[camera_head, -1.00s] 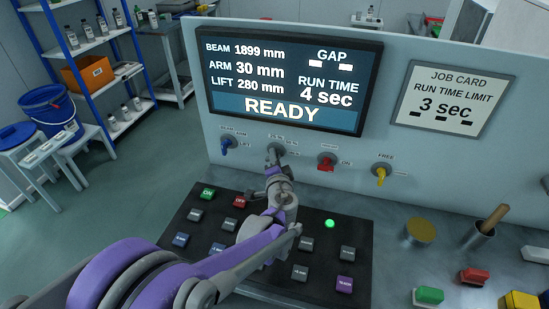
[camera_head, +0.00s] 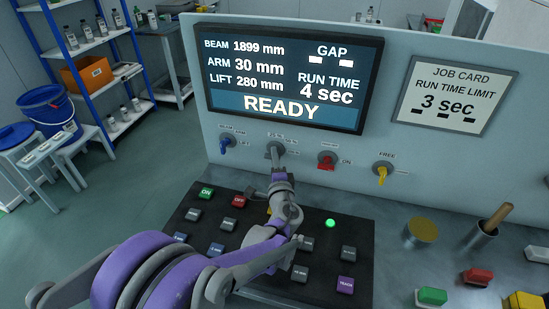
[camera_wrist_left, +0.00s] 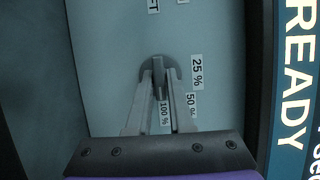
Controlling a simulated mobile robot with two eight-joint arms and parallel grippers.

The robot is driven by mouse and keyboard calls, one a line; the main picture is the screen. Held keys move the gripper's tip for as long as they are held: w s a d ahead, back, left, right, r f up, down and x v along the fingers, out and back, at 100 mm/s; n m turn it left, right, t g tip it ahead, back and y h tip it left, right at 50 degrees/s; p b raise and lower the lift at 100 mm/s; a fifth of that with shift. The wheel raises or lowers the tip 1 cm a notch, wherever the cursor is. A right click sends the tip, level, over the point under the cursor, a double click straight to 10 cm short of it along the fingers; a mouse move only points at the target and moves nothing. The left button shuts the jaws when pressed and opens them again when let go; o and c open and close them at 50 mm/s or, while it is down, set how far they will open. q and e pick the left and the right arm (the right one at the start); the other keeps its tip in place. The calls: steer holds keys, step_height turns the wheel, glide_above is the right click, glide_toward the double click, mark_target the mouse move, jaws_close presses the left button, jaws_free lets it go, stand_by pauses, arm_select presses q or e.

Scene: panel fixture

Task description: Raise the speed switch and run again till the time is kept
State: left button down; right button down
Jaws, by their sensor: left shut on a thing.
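The speed switch (camera_head: 275,148) is a grey knob on the upright panel, second from the left under the screen. My left gripper (camera_head: 275,160) is at it and covers much of it in the head view. In the left wrist view the fingers of my left gripper (camera_wrist_left: 159,88) are shut on the grey lever of the speed switch (camera_wrist_left: 158,64). The labels 25 %, 50 % and 100 % stand around it; the lever seems to point towards 100 %, though I cannot be sure. The screen (camera_head: 288,78) reads READY, RUN TIME 4 sec. My right gripper is out of view.
The job card (camera_head: 455,95) reads RUN TIME LIMIT 3 sec. A blue switch (camera_head: 226,141), a red switch (camera_head: 326,161) and a yellow switch (camera_head: 382,173) flank the speed switch. My left arm crosses the button board (camera_head: 345,265), which has a lit green lamp (camera_head: 330,223).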

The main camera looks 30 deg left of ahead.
arm_select(q)
steer(key=c, duration=0.9)
jaws_free()
steer(key=v, duration=1.1)
steer(key=shift+a, duration=0.1)
